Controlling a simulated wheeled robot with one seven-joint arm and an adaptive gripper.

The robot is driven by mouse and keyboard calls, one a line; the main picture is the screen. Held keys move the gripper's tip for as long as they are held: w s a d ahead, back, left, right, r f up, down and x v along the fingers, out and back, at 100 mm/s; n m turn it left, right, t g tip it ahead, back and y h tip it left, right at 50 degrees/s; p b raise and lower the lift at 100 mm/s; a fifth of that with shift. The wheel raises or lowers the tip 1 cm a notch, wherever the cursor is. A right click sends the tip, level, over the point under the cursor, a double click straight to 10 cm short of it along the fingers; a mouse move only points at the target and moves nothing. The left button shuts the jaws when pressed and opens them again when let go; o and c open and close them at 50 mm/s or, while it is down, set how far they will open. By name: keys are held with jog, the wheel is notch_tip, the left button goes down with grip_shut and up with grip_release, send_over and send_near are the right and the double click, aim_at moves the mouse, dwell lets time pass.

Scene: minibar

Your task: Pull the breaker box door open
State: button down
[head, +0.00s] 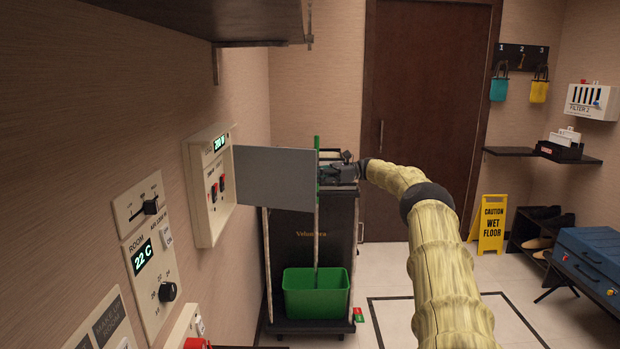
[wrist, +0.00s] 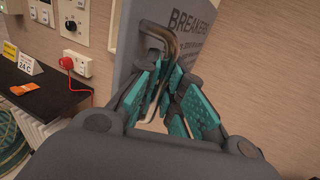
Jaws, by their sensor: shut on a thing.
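The breaker box (head: 211,185) hangs on the left wall in the head view, with red switches and a green display showing inside. Its grey door (head: 275,178) stands swung out from the wall, so the box is open. The wrist view shows the door's face (wrist: 178,35) with "BREAKERS" printed on it. A bent metal handle (wrist: 164,42) runs down from the door between my fingers. My gripper (wrist: 168,95), with teal finger pads, is shut on this handle. In the head view my gripper (head: 337,173) is at the door's outer edge, partly hidden behind the door and a green pole.
A room thermostat panel (head: 149,262) is on the wall nearer me. A cleaning cart (head: 310,240) with a green bucket (head: 316,297) stands beyond and below the door. A yellow wet-floor sign (head: 490,222) stands at the right. A dark shelf (head: 215,15) overhangs at upper left.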

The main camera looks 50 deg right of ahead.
jog(key=shift+f, duration=0.1)
jog(key=c, duration=1.5)
grip_release()
jog(key=shift+d, duration=0.15)
jog(key=shift+d+f, duration=0.1)
jog(key=shift+d, duration=0.1)
